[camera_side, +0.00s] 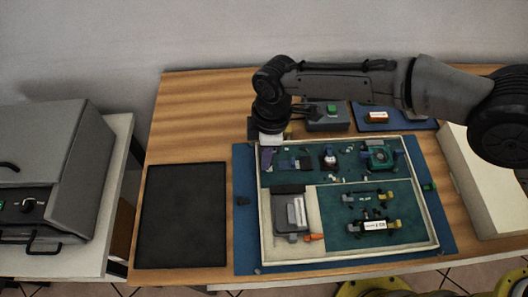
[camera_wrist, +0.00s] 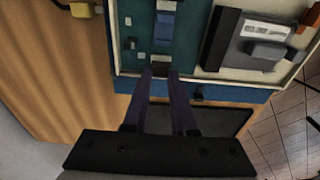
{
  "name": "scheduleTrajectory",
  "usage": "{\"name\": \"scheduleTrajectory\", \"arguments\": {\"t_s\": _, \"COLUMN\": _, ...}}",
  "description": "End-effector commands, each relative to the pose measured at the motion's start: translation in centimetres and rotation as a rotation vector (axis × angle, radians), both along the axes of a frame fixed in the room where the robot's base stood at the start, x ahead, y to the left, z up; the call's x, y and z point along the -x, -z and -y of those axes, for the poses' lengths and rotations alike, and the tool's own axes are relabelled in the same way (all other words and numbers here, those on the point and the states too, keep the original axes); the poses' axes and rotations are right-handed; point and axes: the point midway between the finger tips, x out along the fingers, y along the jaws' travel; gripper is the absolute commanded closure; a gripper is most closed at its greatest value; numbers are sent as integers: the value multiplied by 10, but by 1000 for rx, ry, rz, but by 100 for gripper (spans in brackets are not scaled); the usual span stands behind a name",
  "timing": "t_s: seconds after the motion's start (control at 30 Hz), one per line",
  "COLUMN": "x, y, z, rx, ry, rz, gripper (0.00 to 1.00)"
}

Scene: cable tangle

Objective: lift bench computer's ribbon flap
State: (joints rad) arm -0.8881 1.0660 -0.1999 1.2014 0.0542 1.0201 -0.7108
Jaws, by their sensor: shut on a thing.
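The bench computer is a cream-rimmed tray (camera_side: 348,259) with green boards (camera_side: 338,204) on a blue mat. My gripper (camera_side: 267,168) points down at the tray's upper left corner. In the wrist view its two dark purple fingers (camera_wrist: 160,73) reach the edge of a green board (camera_wrist: 183,44). The fingertips are shut on a small dark and pale connector piece, the ribbon flap (camera_wrist: 160,64), at that edge. The flap is small and partly hidden by the fingertips; I cannot tell how far it is raised.
A dark pad (camera_side: 183,214) lies left of the tray on the wooden table. A grey box with a green button (camera_side: 329,117) and a blue tray (camera_side: 394,125) stand behind. A cream box (camera_side: 485,180) stands at the right. A grey drive-like block (camera_side: 290,212) sits inside the tray.

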Motion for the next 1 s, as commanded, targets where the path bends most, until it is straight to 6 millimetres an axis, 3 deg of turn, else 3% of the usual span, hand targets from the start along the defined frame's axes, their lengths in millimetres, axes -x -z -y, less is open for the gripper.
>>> {"name": "scheduleTrajectory", "arguments": {"t_s": 0.57, "x": 1, "y": -1, "z": 3, "rx": -89, "ry": 1, "rz": 1, "gripper": 100}}
{"name": "scheduleTrajectory", "arguments": {"t_s": 0.6, "x": 1, "y": -1, "z": 3, "rx": -89, "ry": 1, "rz": 1, "gripper": 70}}
{"name": "scheduleTrajectory", "arguments": {"t_s": 0.73, "x": 0, "y": -1, "z": 3, "rx": -88, "ry": 1, "rz": 1, "gripper": 46}}
{"name": "scheduleTrajectory", "arguments": {"t_s": 1.0, "x": 0, "y": -1, "z": 4, "rx": -88, "ry": 1, "rz": 1, "gripper": 45}}
